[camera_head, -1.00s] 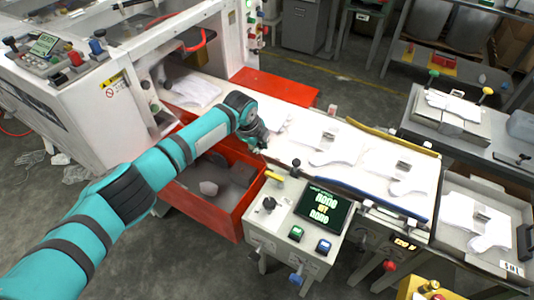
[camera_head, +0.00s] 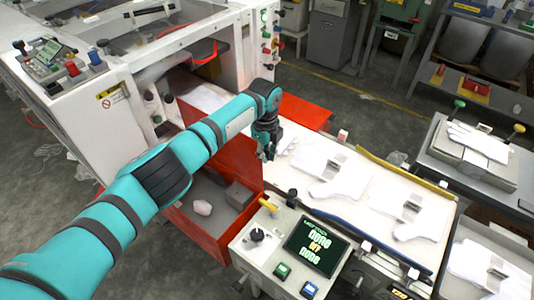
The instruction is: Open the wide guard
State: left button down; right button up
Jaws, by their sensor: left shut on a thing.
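The wide guard seems to be the red panel (camera_head: 225,153) at the front of the white machine, standing steeply over a grey-floored bay; my arm hides part of it. My left arm reaches across from the lower left. My left gripper (camera_head: 266,153) is shut at the panel's right end, where its fingertips meet the red edge; the exact contact is small and partly hidden. My right gripper is out of view.
A second red panel (camera_head: 305,112) juts out behind the gripper. A white conveyor (camera_head: 290,150) with several white gloves runs right. A control box (camera_head: 262,238) with a lit screen stands in front. The bay holds a pale lump (camera_head: 202,207) and a grey block (camera_head: 238,194).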

pick_arm(q)
jog(key=c, duration=1.5)
grip_release()
jog(key=shift+d, duration=0.1)
notch_tip(320, 180, up, 12)
jog(key=shift+s, duration=0.1)
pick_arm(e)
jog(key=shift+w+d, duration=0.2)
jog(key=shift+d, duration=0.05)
